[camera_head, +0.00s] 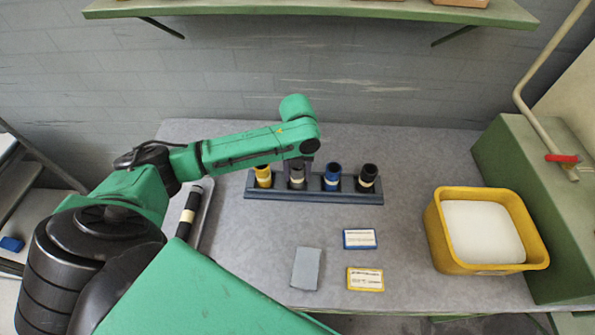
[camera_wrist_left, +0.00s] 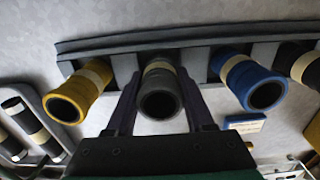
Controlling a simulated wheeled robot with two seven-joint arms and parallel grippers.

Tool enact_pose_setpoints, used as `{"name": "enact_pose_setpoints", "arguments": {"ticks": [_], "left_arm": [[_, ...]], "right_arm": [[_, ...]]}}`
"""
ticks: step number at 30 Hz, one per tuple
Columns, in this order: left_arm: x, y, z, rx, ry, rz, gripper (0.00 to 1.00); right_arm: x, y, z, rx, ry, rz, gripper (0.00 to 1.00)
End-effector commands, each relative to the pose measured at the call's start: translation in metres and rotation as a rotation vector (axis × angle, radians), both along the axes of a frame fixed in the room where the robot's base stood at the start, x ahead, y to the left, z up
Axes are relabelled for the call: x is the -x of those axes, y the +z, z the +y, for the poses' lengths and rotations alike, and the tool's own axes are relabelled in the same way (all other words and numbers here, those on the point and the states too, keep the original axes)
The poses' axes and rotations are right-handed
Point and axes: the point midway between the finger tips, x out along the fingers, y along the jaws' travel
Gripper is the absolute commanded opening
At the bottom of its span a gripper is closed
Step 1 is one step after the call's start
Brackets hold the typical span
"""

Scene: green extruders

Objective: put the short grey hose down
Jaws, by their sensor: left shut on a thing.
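The short grey hose (camera_head: 297,180) has a pale band and stands in the dark rack (camera_head: 315,197), between a yellow hose (camera_head: 263,176) and a blue hose (camera_head: 332,177). My left gripper (camera_head: 303,164) is over the grey hose from above. In the left wrist view, its two fingers (camera_wrist_left: 160,100) are on both sides of the grey hose (camera_wrist_left: 160,80), shut on it. The hose's open end faces the camera. Whether its far end rests fully in the rack is hidden. My right gripper is not in view.
A black hose (camera_head: 367,178) stands at the rack's right end. Another black hose (camera_head: 187,215) lies in a tray on the left. A grey block (camera_head: 306,268), blue card (camera_head: 359,239) and yellow card (camera_head: 365,279) lie in front. A yellow bin (camera_head: 437,240) stands right.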

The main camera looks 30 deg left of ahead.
Motion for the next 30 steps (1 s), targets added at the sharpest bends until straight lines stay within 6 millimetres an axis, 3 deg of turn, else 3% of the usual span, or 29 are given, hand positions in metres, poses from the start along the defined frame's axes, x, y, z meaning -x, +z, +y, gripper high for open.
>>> {"name": "enact_pose_setpoints", "arguments": {"ticks": [8,9,11,12,23,26,30], "left_arm": [[0.000,-0.002,0.000,0.000,0.000,-0.001,0.00],[0.000,-0.003,0.000,0.000,0.000,0.000,0.57],[0.000,-0.003,0.000,0.000,0.000,0.000,0.80],[0.000,-0.003,0.000,0.000,0.000,0.000,0.83],[-0.001,0.004,0.000,0.000,0.001,-0.002,0.83],[-0.002,0.021,0.000,0.000,-0.001,-0.005,0.83],[-0.002,0.060,0.000,0.001,0.000,-0.008,0.83]], "right_arm": [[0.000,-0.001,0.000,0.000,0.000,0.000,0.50],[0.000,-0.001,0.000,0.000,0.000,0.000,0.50],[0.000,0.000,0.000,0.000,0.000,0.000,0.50],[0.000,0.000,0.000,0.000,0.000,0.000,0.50],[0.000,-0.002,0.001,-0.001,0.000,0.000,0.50],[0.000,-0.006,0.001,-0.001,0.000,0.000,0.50],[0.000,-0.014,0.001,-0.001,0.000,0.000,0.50]]}}
